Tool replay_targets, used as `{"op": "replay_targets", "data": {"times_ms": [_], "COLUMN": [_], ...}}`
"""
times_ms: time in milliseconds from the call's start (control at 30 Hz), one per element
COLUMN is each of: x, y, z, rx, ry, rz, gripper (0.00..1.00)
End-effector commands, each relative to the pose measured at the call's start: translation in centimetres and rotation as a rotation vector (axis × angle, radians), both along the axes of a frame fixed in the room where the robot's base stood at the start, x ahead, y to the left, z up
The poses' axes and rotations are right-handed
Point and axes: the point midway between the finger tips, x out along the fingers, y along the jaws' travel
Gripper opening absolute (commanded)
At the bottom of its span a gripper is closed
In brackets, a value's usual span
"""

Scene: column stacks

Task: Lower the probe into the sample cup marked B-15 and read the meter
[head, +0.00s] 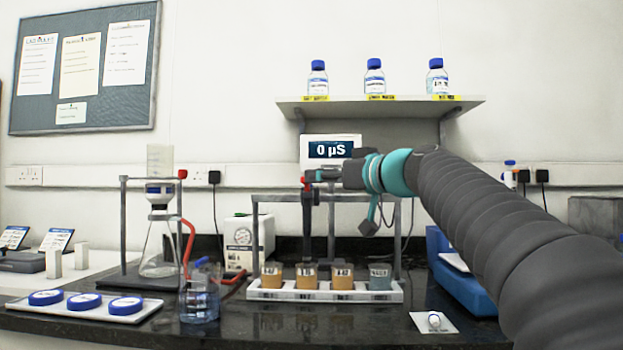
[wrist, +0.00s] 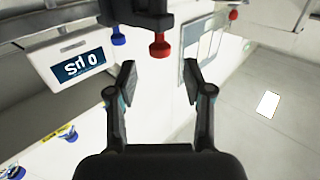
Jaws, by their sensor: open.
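The meter (head: 331,149) stands behind the rack and reads 0 µS; it shows upside down in the wrist view (wrist: 75,65). The dark probe holder (head: 307,213) hangs from the rack rail with a red knob (head: 304,182) near its top. The knob also shows in the wrist view (wrist: 160,46), ahead of my fingers and roughly between them. My gripper (head: 318,175) is open and empty beside the knob; its spread fingers show in the wrist view (wrist: 158,82). Several sample cups (head: 341,275) stand in a white tray (head: 325,295) below. Their labels are too small to read surely.
A blue knob (wrist: 118,36) sits beside the red one. A flask stand (head: 124,225) and a glass beaker (head: 199,300) are on the left, a blue bin (head: 460,275) on the right. Bottles stand on the shelf (head: 380,102) above.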

Motion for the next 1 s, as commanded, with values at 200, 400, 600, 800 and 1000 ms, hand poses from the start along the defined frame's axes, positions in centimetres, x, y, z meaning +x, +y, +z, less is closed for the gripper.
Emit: {"op": "replay_targets", "data": {"times_ms": [200, 400, 600, 800, 1000], "x": [-2.9, -4.3, -4.6, -4.6, -6.0], "y": [-2.8, -4.1, -4.3, -4.3, -4.3], "z": [0.0, 0.0, -0.1, -0.1, -3.5], "rx": [0.001, 0.001, 0.000, 0.000, -0.025], "ry": [0.001, 0.001, 0.001, 0.001, 0.106], "rz": [-0.003, -0.001, 0.001, 0.000, -0.027], "gripper": [0.51, 0.51, 0.51, 0.38, 0.00]}}
